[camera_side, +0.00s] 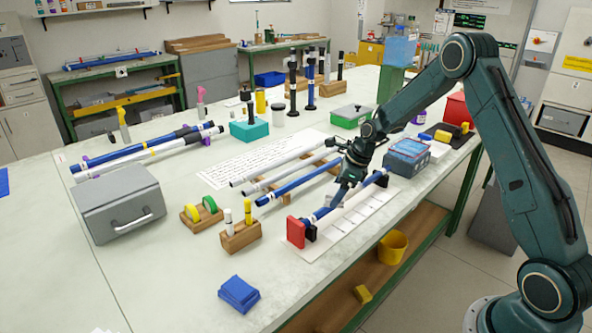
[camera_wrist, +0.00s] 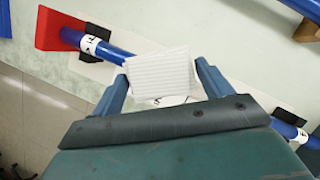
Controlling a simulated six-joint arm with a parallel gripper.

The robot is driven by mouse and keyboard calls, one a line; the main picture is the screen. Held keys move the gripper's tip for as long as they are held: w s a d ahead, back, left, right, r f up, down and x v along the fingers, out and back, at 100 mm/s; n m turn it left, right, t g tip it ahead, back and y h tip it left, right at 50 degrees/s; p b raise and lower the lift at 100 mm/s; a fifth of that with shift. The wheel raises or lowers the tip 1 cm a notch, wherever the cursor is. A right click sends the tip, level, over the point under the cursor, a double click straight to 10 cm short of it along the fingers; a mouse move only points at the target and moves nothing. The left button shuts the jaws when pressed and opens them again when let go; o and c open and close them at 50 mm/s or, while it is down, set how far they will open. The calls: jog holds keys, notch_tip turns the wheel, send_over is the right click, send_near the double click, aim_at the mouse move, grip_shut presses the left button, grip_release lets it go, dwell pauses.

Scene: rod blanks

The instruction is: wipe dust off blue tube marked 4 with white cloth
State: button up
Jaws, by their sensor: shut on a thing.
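A blue tube (camera_side: 318,213) lies slantwise near the table's front edge, its near end at a red block (camera_side: 296,232). In the wrist view the tube (camera_wrist: 118,54) runs under my gripper, with a dark-marked white band (camera_wrist: 90,44) by the red block (camera_wrist: 58,28); I cannot read the mark surely. My gripper (camera_wrist: 160,76) is shut on a white lined cloth (camera_wrist: 160,68), which covers part of the tube between the fingers. I cannot tell whether the cloth touches the tube. My gripper (camera_side: 345,187) is low over the tube's middle in the side view. No dust is discernible.
A white marked strip (camera_side: 345,227) lies under the tube. Other tubes on wooden rests (camera_side: 262,185) lie to the left, beside a wooden block with small bottles (camera_side: 240,236). A blue box (camera_side: 407,155) stands to the right. The front left tabletop around blue cloths (camera_side: 239,293) is clear.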

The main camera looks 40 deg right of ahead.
aim_at(365, 181)
jog(key=shift+d, duration=7.05)
jog(key=shift+a, duration=7.25)
notch_tip(365, 181, up, 3)
jog(key=shift+d+r, duration=0.1)
jog(key=shift+r, duration=2.4)
